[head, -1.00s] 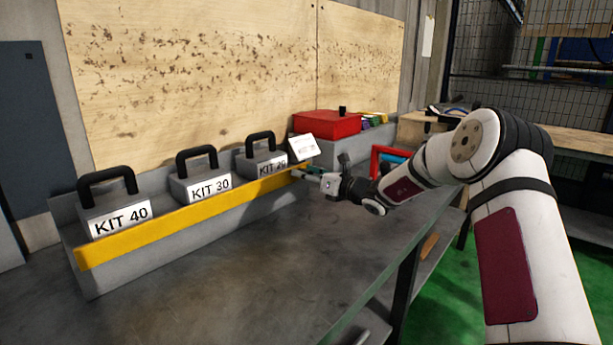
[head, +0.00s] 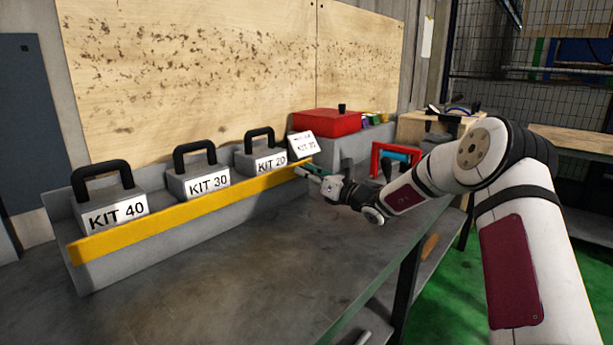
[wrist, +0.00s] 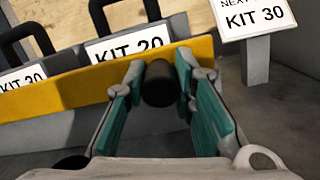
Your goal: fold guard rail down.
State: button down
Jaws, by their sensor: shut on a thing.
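The yellow guard rail (head: 190,213) runs along the front of the grey kit shelf (head: 160,250), standing upright before the boxes. In the wrist view the rail (wrist: 65,90) crosses the picture, and a black cylindrical knob (wrist: 159,84) sticks out from it toward me. My gripper (head: 308,172) is at the right end of the rail. In the wrist view its two teal-padded fingers (wrist: 160,95) flank the knob and are shut on it. The exact finger contact is partly hidden by the knob.
A red box (head: 325,123) sits behind. The bench top (head: 240,270) in front is clear.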

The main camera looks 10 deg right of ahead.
jog(key=c, duration=1.3)
grip_release()
jog(key=shift+c, duration=0.2)
jog(key=shift+d, duration=0.1)
jog(key=v, duration=1.2)
